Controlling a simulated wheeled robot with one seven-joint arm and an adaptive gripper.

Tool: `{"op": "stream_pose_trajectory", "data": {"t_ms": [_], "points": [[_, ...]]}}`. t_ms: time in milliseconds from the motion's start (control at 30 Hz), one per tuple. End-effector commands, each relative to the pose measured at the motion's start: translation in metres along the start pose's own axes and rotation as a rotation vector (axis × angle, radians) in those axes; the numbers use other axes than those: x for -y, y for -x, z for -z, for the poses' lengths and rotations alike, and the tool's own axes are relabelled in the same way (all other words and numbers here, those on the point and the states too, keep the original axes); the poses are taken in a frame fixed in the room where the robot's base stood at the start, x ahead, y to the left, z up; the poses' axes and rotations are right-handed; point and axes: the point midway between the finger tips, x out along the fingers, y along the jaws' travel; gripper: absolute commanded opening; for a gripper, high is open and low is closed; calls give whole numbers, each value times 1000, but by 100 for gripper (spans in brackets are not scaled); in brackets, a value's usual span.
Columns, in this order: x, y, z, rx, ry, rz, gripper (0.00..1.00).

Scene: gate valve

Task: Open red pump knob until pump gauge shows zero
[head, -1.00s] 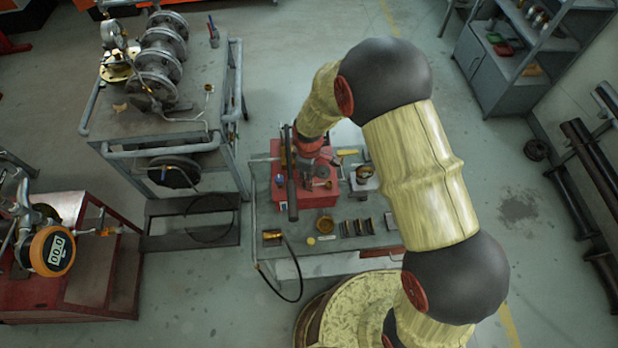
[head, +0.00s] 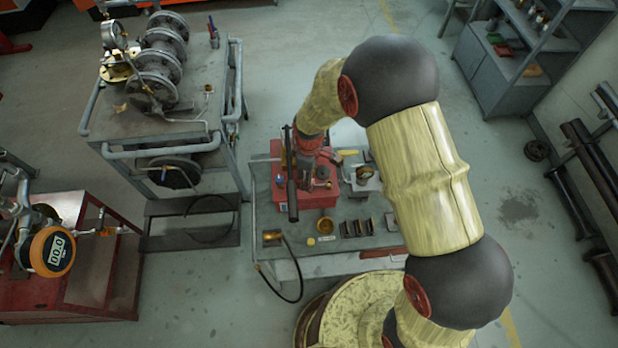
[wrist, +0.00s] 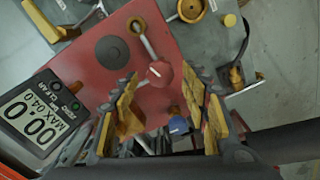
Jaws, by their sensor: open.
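The red pump (head: 318,198) sits on the grey cart and fills much of the wrist view as a red plate (wrist: 95,75). Its red knob (wrist: 158,73) has a small white mark and appears between the tips of my gripper (wrist: 160,80). The two yellow-padded fingers are spread, with gaps to the knob on both sides. I cannot tell whether the tips are level with the knob. A dark digital gauge (wrist: 33,115) at left in the wrist view seems to read 00.0, with a MAX line below. In the head view my arm partly hides the pump.
A blue knob (wrist: 178,124) lies between the fingers, nearer my palm. A metal lever (wrist: 145,40) rises beside the red knob. The cart (head: 340,242) holds brass fittings and a black hose. An orange digital gauge (head: 52,250) stands on another red bench at left.

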Motion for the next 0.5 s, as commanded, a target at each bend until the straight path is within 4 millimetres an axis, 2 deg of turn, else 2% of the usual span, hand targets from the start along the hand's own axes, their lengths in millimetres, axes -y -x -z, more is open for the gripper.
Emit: {"op": "stream_pose_trajectory", "data": {"t_ms": [300,500], "points": [[-1,65,1,-4,0,-4,46],[-1,95,1,-2,0,-2,46]]}}
